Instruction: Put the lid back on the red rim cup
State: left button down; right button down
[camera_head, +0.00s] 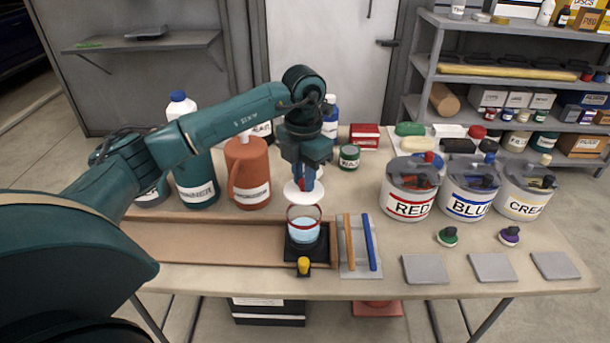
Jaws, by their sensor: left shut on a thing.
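The red rim cup (304,229) stands upright on a black base (304,251) in the middle of the table's front, with pale blue showing inside. The white lid (296,195) is a round disc held roughly level just above and slightly behind the cup, apart from its rim as far as I can tell. My left gripper (304,179) points straight down over the cup and is shut on the lid from above; the fingertips partly hide the lid's top. My right gripper is out of view.
A shallow brown tray (200,240) lies left of the cup. An orange stick (349,242) and a blue stick (369,242) lie to the right. Beyond are RED (408,207), BLUE and CREAM buckets. Bottles and jugs stand behind.

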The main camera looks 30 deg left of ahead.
aim_at(304, 196)
pick_arm(q)
notch_tip(304, 196, down, 4)
jog(key=shift+r+b, duration=0.2)
jog(key=shift+b, duration=0.95)
jog(key=shift+f+b, duration=0.6)
jog(key=shift+f, duration=0.45)
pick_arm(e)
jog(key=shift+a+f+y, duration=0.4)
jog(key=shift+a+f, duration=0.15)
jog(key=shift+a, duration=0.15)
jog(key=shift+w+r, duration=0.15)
pick_arm(q)
jog(key=shift+f, duration=0.1)
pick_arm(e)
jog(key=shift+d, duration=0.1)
pick_arm(q)
jog(key=c, duration=1.2)
grip_release()
jog(key=shift+o, duration=0.4)
